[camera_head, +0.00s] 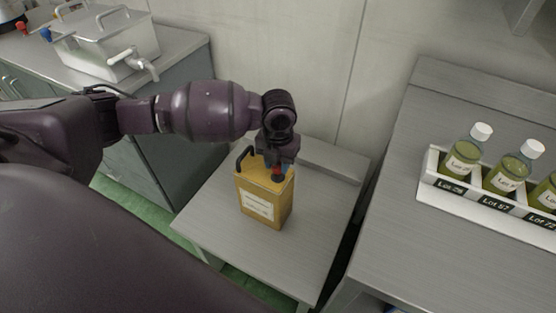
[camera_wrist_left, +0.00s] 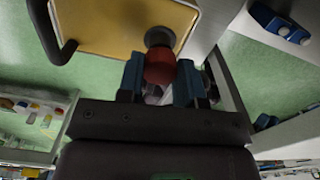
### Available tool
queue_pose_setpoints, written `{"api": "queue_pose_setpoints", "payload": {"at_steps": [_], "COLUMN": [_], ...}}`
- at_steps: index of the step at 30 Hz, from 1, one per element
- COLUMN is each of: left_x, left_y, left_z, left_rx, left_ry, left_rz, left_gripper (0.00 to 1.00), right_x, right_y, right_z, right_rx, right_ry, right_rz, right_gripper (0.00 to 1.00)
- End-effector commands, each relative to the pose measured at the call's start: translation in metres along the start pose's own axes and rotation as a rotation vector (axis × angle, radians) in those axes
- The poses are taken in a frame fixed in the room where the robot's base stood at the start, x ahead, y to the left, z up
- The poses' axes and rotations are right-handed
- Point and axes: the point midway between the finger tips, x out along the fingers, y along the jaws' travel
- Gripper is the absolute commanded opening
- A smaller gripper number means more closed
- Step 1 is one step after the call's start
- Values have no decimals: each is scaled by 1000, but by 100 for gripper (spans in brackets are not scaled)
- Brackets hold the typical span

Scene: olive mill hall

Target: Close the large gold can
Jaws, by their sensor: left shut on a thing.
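The large gold can (camera_head: 265,199) stands upright on a small grey metal table, with a white label on its front and a dark handle at its top left. Its yellow top also shows in the left wrist view (camera_wrist_left: 110,25). My left gripper (camera_head: 277,168) is above the right part of the can's top. It is shut on a red cap (camera_wrist_left: 160,68), which sits at a dark round neck (camera_wrist_left: 160,37) on the can's top. I cannot tell whether the cap is seated on the neck. My right gripper is not in view.
The small table (camera_head: 285,265) has free room around the can. A white rack (camera_head: 490,210) of oil bottles stands on the right bench. A metal tank (camera_head: 105,50) with a tap stands on the left counter. A wall stands behind.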

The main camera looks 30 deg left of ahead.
Motion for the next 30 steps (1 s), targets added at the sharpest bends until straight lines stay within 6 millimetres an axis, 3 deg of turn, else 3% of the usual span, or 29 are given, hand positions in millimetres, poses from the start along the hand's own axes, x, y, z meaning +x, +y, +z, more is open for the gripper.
{"api": "queue_pose_setpoints", "payload": {"at_steps": [14, 30], "left_x": [-1, 0], "left_y": [0, 0], "left_z": [0, 0], "left_rx": [0, 0], "left_ry": [0, 0], "left_rz": [0, 0], "left_gripper": [16, 16], "right_x": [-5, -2], "right_y": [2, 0], "right_z": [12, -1], "right_rx": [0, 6], "right_ry": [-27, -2], "right_rz": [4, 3], "right_gripper": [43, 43]}}
